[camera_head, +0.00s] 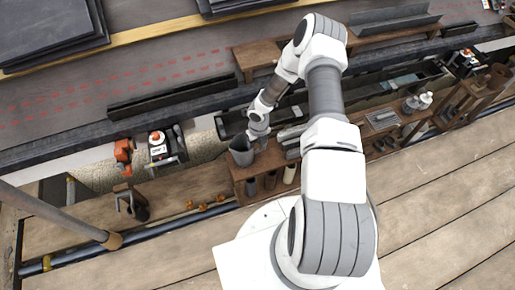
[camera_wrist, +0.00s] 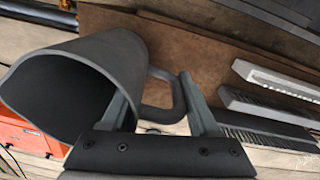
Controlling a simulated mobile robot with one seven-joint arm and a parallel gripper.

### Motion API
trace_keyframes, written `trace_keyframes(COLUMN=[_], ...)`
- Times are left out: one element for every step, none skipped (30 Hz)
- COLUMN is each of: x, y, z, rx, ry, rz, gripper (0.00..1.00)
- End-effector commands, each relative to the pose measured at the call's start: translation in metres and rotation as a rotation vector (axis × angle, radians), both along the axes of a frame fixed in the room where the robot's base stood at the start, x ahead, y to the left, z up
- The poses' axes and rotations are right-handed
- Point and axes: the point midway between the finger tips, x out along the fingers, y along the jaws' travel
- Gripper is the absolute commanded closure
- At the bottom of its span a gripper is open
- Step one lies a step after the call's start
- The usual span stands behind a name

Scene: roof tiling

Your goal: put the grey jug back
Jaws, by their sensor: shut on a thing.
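The grey jug (camera_head: 241,152) is at the left end of a brown wooden rack (camera_head: 238,174) in the head view. In the wrist view the jug (camera_wrist: 128,58) fills the left side, its wide open mouth towards the camera. My gripper (camera_head: 256,136) is beside the jug in the head view. In the wrist view my gripper (camera_wrist: 160,92) has its fingers on either side of the jug's handle (camera_wrist: 161,116) and is shut on it. I cannot tell whether the jug's base touches the rack. The inside of the jug is dark.
Grey-white slotted pieces (camera_wrist: 270,80) lie right of the jug in the wrist view. An orange tool (camera_head: 124,152) and a boxy device (camera_head: 160,145) stand left of the rack. Several small orange-brown pieces (camera_head: 203,207) lie on the planks. A diagonal pole (camera_head: 60,212) crosses the lower left.

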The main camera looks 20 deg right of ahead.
Motion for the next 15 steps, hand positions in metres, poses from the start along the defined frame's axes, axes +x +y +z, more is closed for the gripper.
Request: trace_keyframes(x=[0.0001, 0.0001, 0.0001, 0.0000, 0.0000, 0.0000, 0.0000, 0.0000, -0.0001, -0.0001, -0.0001, -0.0001, -0.0001, -0.0001, -0.0001], y=[0.0000, 0.0000, 0.0000, 0.0000, 0.0000, 0.0000, -0.0001, -0.0001, -0.0001, -0.0001, -0.0001, -0.0001, -0.0001, -0.0001, -0.0001], z=[0.0008, 0.0008, 0.0002, -0.0008, -0.0022, -0.0038, -0.0035, -0.0025, -0.0023, -0.0023, -0.0023, -0.0023, -0.0023, -0.0023, -0.0023], rx=[0.000, 0.000, 0.000, 0.000, 0.000, 0.000, 0.000, 0.000, 0.000, 0.000, 0.000, 0.000, 0.000, 0.000, 0.000], ry=[0.000, 0.000, 0.000, 0.000, 0.000, 0.000, 0.000, 0.000, 0.000, 0.000, 0.000, 0.000, 0.000, 0.000, 0.000], rz=[0.000, 0.000, 0.000, 0.000, 0.000, 0.000, 0.000, 0.000, 0.000, 0.000, 0.000, 0.000, 0.000, 0.000, 0.000], gripper=[1.00, 1.00, 1.00, 1.00, 1.00, 1.00, 0.37, 0.32, 0.25, 0.19, 0.14, 0.09, 0.09, 0.09, 0.09])
